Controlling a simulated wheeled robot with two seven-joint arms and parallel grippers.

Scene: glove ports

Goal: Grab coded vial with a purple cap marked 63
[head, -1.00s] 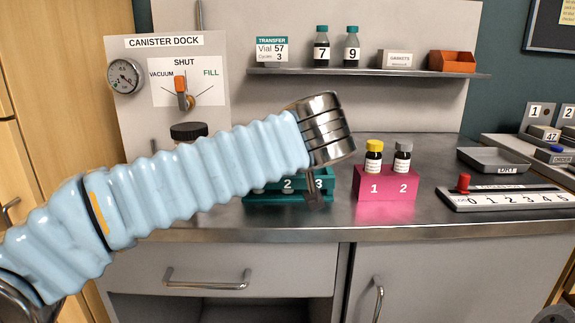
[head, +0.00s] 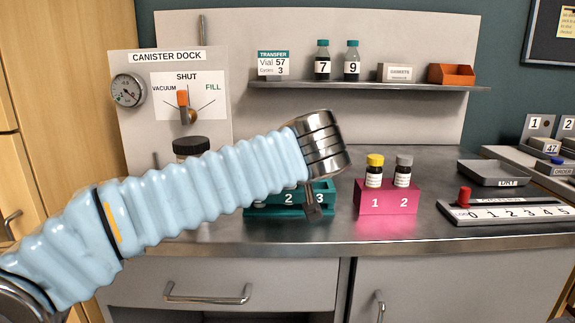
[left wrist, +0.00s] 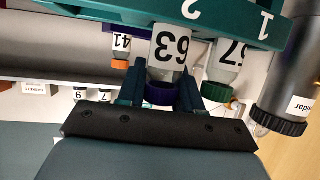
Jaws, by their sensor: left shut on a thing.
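The vial marked 63 (left wrist: 170,50) has a white label and a purple cap (left wrist: 164,93). In the left wrist view, which is upside down, it stands at the teal rack (left wrist: 225,22), by slot 2. My left gripper (left wrist: 162,96) is shut on this vial at its cap, one finger on each side. I cannot tell whether its base is clear of the slot. In the head view my left gripper (head: 313,212) is in front of the teal rack (head: 262,211), and my arm hides the vials. My right gripper is not in view.
A pink block (head: 388,203) with two vials stands to the right. A shelf (head: 370,87) is behind. A dark-capped canister (head: 190,147) stands left.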

